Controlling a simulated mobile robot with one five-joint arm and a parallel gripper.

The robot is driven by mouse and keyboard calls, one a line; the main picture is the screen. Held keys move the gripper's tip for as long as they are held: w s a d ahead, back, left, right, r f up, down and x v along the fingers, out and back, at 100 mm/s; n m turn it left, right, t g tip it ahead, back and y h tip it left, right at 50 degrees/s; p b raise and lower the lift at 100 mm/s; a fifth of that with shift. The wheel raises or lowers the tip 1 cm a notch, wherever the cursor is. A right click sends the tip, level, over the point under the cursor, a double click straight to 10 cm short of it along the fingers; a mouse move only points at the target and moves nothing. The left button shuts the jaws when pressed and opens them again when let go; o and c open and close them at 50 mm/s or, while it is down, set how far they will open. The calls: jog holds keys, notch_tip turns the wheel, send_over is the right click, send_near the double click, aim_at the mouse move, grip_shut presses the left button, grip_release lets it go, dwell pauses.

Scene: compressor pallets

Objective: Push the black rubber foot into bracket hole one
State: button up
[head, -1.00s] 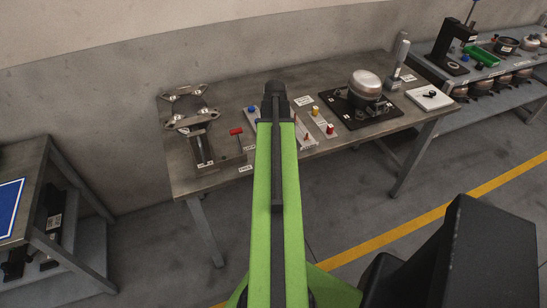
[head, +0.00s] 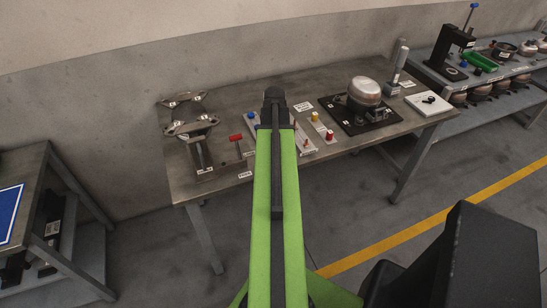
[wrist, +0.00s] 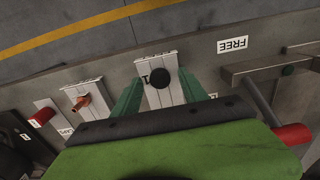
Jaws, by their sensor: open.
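The black rubber foot (wrist: 157,77) shows as a dark round piece in the wrist view, on a pale slotted strip (wrist: 170,60) with a label partly covered. My gripper (wrist: 163,83) is open, with one teal finger on each side of the foot and visible gaps to it. In the head view my own arm hides the foot and the fingers. The metal bracket (head: 192,127) lies at the left of the bench on a clamp fixture. Its hole numbers are too small to read.
A red-handled clamp (head: 237,137) stands beside the bracket, near the label FREE (wrist: 232,45). A second strip (wrist: 83,97) holds a copper-coloured piece. A compressor (head: 365,91) sits on a black plate at the right. Bare bench lies behind the strips.

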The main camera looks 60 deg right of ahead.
grip_shut()
dwell(1.2)
jog(key=shift+r+p, duration=3.05)
